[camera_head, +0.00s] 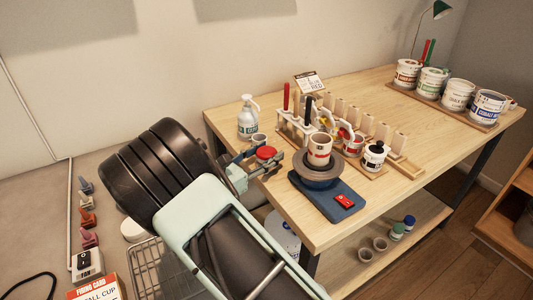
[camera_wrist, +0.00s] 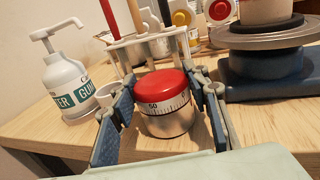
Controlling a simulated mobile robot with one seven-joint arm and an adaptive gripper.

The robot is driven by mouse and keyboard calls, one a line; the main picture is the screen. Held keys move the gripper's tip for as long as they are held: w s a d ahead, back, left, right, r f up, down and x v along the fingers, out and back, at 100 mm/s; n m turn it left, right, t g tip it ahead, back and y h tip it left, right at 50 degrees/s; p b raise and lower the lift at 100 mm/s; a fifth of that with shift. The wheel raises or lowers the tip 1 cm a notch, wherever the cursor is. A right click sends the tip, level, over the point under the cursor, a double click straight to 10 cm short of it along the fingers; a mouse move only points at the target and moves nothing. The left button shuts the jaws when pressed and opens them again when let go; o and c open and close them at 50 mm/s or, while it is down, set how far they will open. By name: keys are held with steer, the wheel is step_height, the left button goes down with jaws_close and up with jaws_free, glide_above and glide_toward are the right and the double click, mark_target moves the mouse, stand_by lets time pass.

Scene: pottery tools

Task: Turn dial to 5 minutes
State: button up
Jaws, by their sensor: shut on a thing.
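A round timer with a red top and a silver base stands on the wooden table; its dial (camera_wrist: 163,90) shows in the wrist view with a white scale band, where "50" and a "0" at the right can be read. In the head view the red dial (camera_head: 266,153) is at the table's left edge. My gripper (camera_wrist: 165,108) has one finger on each side of the timer, and it is shut on the dial. In the head view my gripper (camera_head: 262,163) reaches in from the left. The exact contact points are partly hidden.
A white pump bottle (camera_wrist: 66,80) stands left of the timer. A tool rack (camera_wrist: 150,45) stands close behind. A pottery wheel with a blue base (camera_head: 343,203) holds a cup (camera_head: 318,150) to the right. Paint buckets (camera_head: 433,82) stand at the far right.

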stand_by(0.8)
steer(key=o, duration=1.2)
steer(key=v, duration=1.2)
